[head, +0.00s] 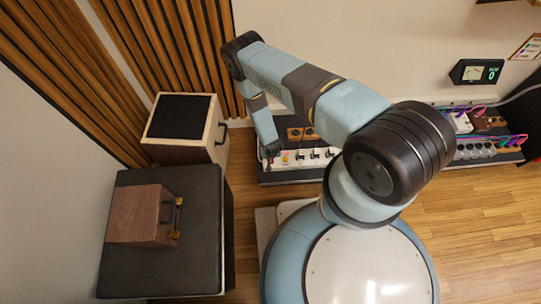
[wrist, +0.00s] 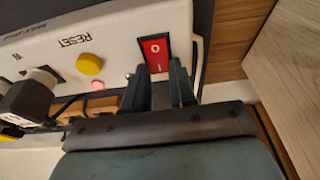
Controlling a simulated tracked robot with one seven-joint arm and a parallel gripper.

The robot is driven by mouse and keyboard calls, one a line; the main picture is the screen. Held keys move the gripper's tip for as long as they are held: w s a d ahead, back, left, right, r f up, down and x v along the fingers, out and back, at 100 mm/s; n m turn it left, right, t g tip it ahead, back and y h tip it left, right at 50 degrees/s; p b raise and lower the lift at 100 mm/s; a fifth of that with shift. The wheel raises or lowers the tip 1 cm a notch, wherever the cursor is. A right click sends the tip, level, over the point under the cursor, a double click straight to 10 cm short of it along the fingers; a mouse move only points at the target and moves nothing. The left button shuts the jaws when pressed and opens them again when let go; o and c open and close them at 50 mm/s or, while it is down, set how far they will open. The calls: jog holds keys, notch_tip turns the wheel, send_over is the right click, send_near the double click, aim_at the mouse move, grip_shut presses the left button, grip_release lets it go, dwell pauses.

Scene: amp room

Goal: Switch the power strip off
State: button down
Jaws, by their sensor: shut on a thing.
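The white power strip (head: 302,161) lies along the board by the wall, with several black plugs in it. In the wrist view its face (wrist: 114,28) shows a red rocker switch (wrist: 154,50) marked O and I, a yellow RESET button (wrist: 89,64) and a glowing pink-red lamp (wrist: 97,86). My gripper (wrist: 158,82) has its two dark fingers either side of the rocker's I end and is shut on the rocker. In the head view my gripper (head: 270,151) is at the strip's left end; the fingers are too small to make out there.
A speaker box (head: 178,152) stands close to the left of the strip. A dark cabinet (head: 198,250) with a brown wooden case (head: 140,214) is nearer. A lit meter (head: 476,72) hangs on the right wall. Wooden floor (head: 480,220) at the right is clear.

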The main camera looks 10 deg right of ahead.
jog(key=c, duration=0.9)
grip_release()
jog(key=shift+r, duration=0.1)
jog(key=v, duration=1.3)
jog(key=shift+s+r, duration=0.1)
jog(key=shift+r, duration=0.15)
